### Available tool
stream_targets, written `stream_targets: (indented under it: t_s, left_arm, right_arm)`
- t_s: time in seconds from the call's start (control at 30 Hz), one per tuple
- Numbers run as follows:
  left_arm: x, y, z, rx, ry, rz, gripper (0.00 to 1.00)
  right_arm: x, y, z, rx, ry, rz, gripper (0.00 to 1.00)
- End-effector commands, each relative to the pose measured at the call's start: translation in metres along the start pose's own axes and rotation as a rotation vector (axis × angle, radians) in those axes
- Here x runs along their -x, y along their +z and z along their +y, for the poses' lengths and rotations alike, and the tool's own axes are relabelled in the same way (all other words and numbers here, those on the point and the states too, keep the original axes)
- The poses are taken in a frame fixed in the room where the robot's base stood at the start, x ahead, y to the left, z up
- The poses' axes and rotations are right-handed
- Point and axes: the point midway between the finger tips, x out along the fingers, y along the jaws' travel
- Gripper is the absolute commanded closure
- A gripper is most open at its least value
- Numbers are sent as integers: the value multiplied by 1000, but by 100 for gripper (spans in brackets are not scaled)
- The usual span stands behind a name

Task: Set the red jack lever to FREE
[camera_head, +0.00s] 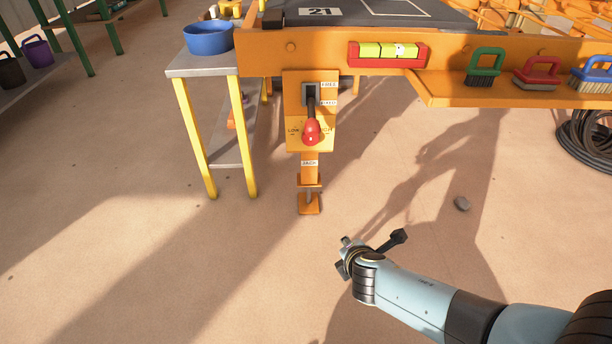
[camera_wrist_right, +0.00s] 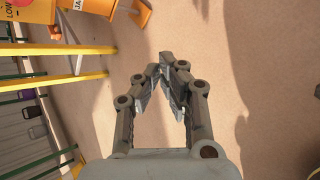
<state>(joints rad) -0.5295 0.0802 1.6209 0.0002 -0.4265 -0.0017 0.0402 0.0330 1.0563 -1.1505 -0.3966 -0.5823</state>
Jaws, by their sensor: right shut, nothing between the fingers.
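The red jack lever (camera_head: 311,132) is on an orange plate (camera_head: 325,146) on the front of the orange beam. Its dark shaft hangs down from a grey pivot, and its red knob is at the bottom. Two small labels sit at the plate's upper right; the upper one seems to read FREE, the lower FIXED. A dial with LOW is behind the knob. My right gripper (camera_head: 345,258) is below and right of the lever, apart from it. In the right wrist view its fingertips (camera_wrist_right: 167,62) meet, with nothing between them. My left gripper is out of view.
The jack leg (camera_head: 310,172) stands under the plate. A yellow-legged side table (camera_head: 205,65) with a blue bowl (camera_head: 208,38) is at left. A level (camera_head: 388,52) and several brushes (camera_head: 485,66) are along the beam to the right. The floor around my right gripper is open.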

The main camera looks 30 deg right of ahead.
Motion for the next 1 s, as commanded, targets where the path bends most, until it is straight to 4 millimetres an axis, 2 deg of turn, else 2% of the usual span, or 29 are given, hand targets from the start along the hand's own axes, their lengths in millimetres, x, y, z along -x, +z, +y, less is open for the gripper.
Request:
stream_targets:
  t_s: [0.03,0.13,0.2,0.3,0.4,0.53,0.77,1.0]
  left_arm:
    - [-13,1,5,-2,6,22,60]
    - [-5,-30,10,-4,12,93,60]
    - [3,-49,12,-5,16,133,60]
    - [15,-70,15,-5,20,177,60]
    - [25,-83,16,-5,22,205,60]
    - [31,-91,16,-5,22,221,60]
    - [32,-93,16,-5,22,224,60]
    - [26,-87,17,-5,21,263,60]
  right_arm:
    - [-31,-8,14,147,72,-49,100]
    - [-52,-3,77,414,212,-179,100]
    - [-57,1,112,562,284,-272,100]
    - [-58,6,151,712,351,-386,100]
    - [-54,10,174,795,385,-460,100]
    - [-50,13,188,832,401,-496,100]
    - [-48,14,189,830,402,-495,100]
    - [-63,17,195,829,402,-494,100]
